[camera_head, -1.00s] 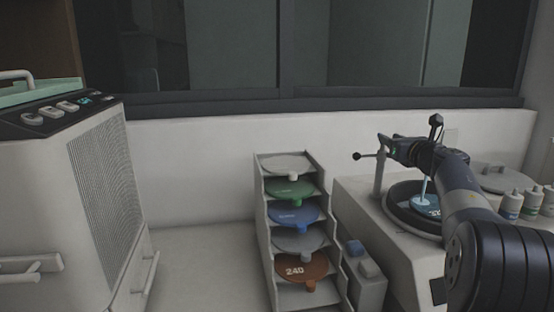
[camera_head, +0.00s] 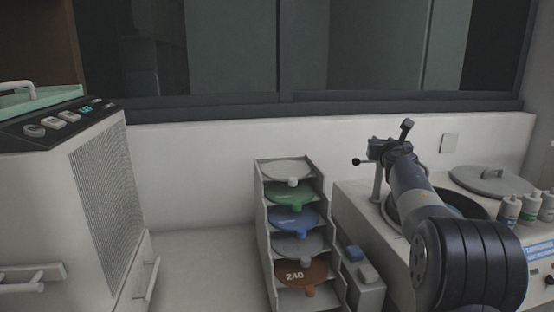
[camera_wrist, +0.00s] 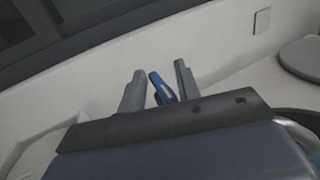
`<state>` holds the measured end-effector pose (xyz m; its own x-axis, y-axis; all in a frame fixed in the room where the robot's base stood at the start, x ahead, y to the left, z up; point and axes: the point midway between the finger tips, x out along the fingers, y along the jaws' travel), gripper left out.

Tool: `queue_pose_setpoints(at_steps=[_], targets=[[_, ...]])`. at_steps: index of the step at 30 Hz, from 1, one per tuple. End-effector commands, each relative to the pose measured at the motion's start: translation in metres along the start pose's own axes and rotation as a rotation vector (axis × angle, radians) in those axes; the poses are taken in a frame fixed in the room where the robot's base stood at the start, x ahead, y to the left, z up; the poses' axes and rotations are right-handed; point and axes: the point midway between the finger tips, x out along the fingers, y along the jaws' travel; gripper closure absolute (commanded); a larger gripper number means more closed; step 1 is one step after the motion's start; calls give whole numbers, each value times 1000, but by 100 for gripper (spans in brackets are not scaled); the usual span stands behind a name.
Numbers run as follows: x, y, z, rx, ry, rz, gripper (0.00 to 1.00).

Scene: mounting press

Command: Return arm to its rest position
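My dark arm reaches over the grey polishing machine (camera_head: 352,196) at the right in the head view. My gripper (camera_head: 382,148) is at its far end, above the machine and close to the post with the black knob (camera_head: 364,160). In the wrist view my gripper (camera_wrist: 160,78) shows two grey fingers standing apart. A small blue piece (camera_wrist: 161,90) shows between them, with a gap beside it; I cannot tell what it belongs to. The machine's round basin (camera_head: 462,204) is partly hidden by my arm.
A rack (camera_head: 262,200) of coloured discs stands left of the machine, with small blocks (camera_head: 362,264) between. A round lid (camera_head: 490,181) and several bottles (camera_head: 509,212) are at the right. A panelled machine (camera_head: 100,180) stands at the left. The counter (camera_head: 205,265) between is clear.

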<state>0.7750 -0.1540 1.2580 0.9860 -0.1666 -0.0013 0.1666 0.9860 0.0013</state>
Motion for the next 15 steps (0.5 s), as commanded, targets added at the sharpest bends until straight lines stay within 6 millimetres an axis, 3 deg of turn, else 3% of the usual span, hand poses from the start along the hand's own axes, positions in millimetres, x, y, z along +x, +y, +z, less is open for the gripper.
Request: queue_pose_setpoints(at_steps=[15], targets=[[0, 0, 1, -1, 0, -158, 68]])
